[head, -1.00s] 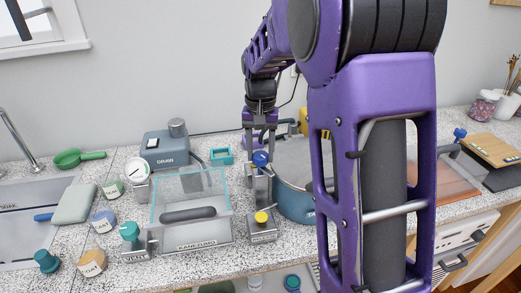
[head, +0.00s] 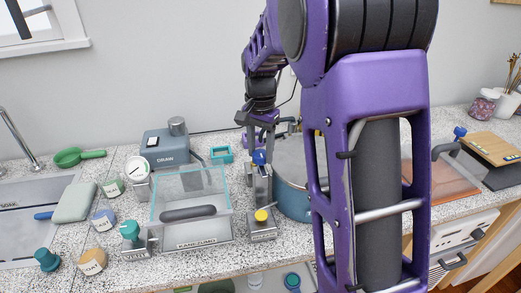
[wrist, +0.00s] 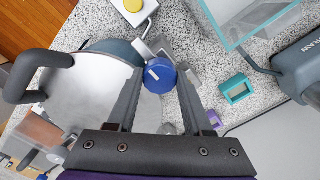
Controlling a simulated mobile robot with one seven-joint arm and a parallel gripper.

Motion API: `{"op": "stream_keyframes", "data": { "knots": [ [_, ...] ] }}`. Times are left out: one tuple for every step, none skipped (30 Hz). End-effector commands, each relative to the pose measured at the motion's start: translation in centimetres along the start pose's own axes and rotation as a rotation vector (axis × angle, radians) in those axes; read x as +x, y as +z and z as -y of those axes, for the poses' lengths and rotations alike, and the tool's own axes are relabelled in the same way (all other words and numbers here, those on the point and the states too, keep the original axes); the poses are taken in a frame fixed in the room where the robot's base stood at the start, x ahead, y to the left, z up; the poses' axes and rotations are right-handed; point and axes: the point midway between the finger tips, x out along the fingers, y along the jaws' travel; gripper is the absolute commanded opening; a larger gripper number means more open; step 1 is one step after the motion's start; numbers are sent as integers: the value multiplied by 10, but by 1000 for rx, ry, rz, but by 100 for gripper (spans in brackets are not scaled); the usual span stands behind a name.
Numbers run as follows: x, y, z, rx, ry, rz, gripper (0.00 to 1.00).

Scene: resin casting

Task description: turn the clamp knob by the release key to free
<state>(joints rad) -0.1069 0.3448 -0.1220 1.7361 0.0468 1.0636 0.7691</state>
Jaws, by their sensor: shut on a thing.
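The blue clamp knob (head: 259,157) sits on top of a grey metal post beside the blue pot. It shows in the wrist view (wrist: 160,75) with a white mark on its top. My gripper (head: 260,148) reaches down on it from above, and in the wrist view its fingers (wrist: 161,78) are closed on opposite sides of the knob. The yellow-topped release key (head: 262,216) stands on a small grey labelled block in front of the post. It also shows at the top of the wrist view (wrist: 133,5).
The lidded blue pot (head: 293,200) stands right of the post, partly behind my arm. The grey DRAW unit (head: 167,150) and a teal frame (head: 221,154) are behind. A second blue knob (head: 460,131) is far right.

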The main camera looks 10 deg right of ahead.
Motion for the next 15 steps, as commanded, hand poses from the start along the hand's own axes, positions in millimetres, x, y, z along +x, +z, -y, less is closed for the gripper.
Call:
{"op": "stream_keyframes", "data": {
  "knots": [
    [-1,-1,0,3,-3,-2,0],
    [-1,-1,0,3,-3,-2,0],
    [-1,-1,0,3,-3,-2,0],
    [-1,-1,0,3,-3,-2,0],
    [-1,-1,0,3,-3,-2,0],
    [-1,-1,0,3,-3,-2,0],
    [-1,-1,0,3,-3,-2,0],
    [-1,-1,0,3,-3,-2,0],
    [-1,-1,0,3,-3,-2,58],
    [-1,-1,0,3,-3,-2,63],
    [-1,-1,0,2,-3,-2,69],
    [-1,-1,0,2,-2,-2,76],
    [-1,0,0,2,-2,-1,81],
    [-1,0,0,2,-2,-1,81],
    [-1,0,0,2,-2,-1,81]
  ]
}}
